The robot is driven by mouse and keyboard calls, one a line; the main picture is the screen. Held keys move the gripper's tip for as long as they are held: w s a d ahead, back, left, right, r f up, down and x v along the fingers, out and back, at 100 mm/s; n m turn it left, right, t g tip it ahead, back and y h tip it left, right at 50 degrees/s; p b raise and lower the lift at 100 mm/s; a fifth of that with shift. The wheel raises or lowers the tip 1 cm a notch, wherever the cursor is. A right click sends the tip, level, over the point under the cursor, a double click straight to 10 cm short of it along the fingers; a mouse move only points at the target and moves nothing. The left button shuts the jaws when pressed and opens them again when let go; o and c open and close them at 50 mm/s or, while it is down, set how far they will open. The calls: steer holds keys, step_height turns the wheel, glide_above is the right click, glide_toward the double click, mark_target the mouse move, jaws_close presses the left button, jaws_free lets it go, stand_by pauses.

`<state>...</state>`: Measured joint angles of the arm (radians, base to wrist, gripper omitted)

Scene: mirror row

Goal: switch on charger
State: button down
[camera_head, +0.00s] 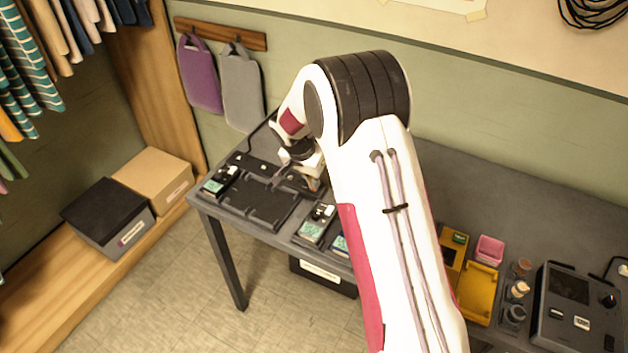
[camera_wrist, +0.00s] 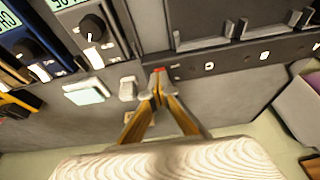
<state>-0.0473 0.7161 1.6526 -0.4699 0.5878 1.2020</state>
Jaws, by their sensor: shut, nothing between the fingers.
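The charger appears to be the dark station (camera_head: 262,207) on the left part of the grey table; I cannot be sure of its extent. My gripper (camera_head: 274,183) is over its back edge, fingers pointing down, partly hidden by my own wrist. In the wrist view my gripper (camera_wrist: 157,88) is shut and empty. Its tips are close to a small grey rocker-like switch (camera_wrist: 127,88) on their left; I cannot tell whether they touch. A small red spot (camera_wrist: 160,69) shows right at the tips. A pale square button (camera_wrist: 86,92) lies further left.
A device with a green display (camera_head: 220,179) stands at the station's left, another (camera_head: 316,222) at its right. A black knob (camera_wrist: 92,27) is near the switch. Yellow tray (camera_head: 478,292), pink box (camera_head: 489,250) and a dark device (camera_head: 579,311) stand further right.

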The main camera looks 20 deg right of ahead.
steer(key=shift+r, duration=0.1)
steer(key=shift+a+r, duration=0.1)
steer(key=shift+r, duration=0.75)
steer(key=v, duration=1.2)
steer(key=shift+w+r, duration=0.1)
steer(key=shift+r, duration=0.05)
steer(key=shift+w+d+r, duration=0.3)
steer(key=shift+w+d, duration=0.2)
steer(key=shift+d, duration=0.05)
steer(key=shift+f, duration=0.15)
steer(key=x, duration=1.3)
steer(key=shift+s+a+f, duration=0.15)
steer(key=shift+f, duration=0.3)
